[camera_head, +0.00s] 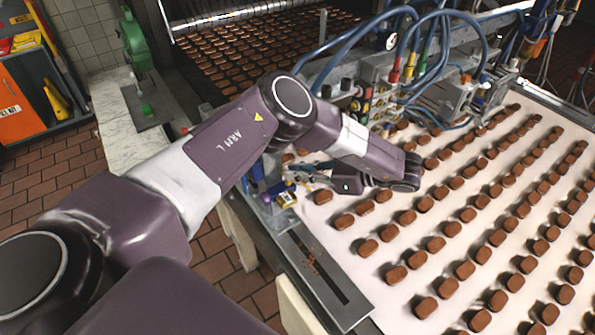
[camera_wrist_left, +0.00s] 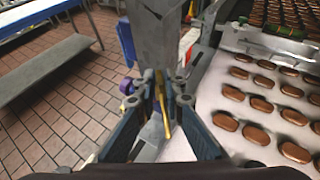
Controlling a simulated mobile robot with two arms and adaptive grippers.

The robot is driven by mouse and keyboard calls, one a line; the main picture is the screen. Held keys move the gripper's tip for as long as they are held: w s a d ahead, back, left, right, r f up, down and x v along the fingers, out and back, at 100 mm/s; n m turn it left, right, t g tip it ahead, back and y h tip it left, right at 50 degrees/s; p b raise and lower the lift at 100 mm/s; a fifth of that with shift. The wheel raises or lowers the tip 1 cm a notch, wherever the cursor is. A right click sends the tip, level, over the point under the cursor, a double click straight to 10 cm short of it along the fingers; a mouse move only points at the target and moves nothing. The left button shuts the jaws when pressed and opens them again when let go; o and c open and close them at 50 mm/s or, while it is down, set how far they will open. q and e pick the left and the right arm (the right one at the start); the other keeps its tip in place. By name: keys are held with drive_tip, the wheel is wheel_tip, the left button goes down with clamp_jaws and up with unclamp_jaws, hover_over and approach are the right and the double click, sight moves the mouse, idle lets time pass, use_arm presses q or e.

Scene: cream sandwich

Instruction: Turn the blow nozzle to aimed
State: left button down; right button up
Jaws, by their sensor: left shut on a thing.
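My left gripper (camera_head: 293,176) reaches over the near-left edge of the conveyor, beside blue and dark fittings on the machine's side. In the left wrist view its two fingers (camera_wrist_left: 163,112) are closed around a thin brass-yellow rod, which looks like the blow nozzle (camera_wrist_left: 163,108). The rod stands between the fingers in front of a grey metal post. In the head view the nozzle is too small and too covered by the gripper to tell which way it points. My right gripper is not in view.
Rows of brown biscuits lie on the white conveyor belt (camera_head: 337,262) close to the gripper. A metal tray with a slot and crumbs (camera_head: 345,313) sits at the belt's near edge. Blue hoses and valves (camera_head: 395,75) crowd the machine behind. Tiled floor (camera_head: 50,165) lies to the left.

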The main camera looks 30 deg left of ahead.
use_arm(q)
drive_tip(key=shift+s+a+m+t+h+b, duration=0.1)
drive_tip(key=shift+s+m+t+h+b, duration=0.45)
drive_tip(key=shift+m+t+b, duration=2.7)
drive_tip(key=shift+s+a+m+t+h+b, duration=0.2)
drive_tip(key=shift+m+t+h+b, duration=0.6)
drive_tip(key=shift+b, duration=4.85)
drive_tip(key=shift+s+m+t+h+b, duration=0.6)
drive_tip(key=shift+m+t+b, duration=1.45)
drive_tip(key=shift+b, duration=2.4)
drive_tip(key=shift+w, duration=0.15)
drive_tip(key=c, duration=2)
unclamp_jaws()
drive_tip(key=shift+w+f+h, duration=0.1)
drive_tip(key=shift+w+h, duration=0.1)
drive_tip(key=shift+h, duration=0.05)
drive_tip(key=shift+a, duration=0.1)
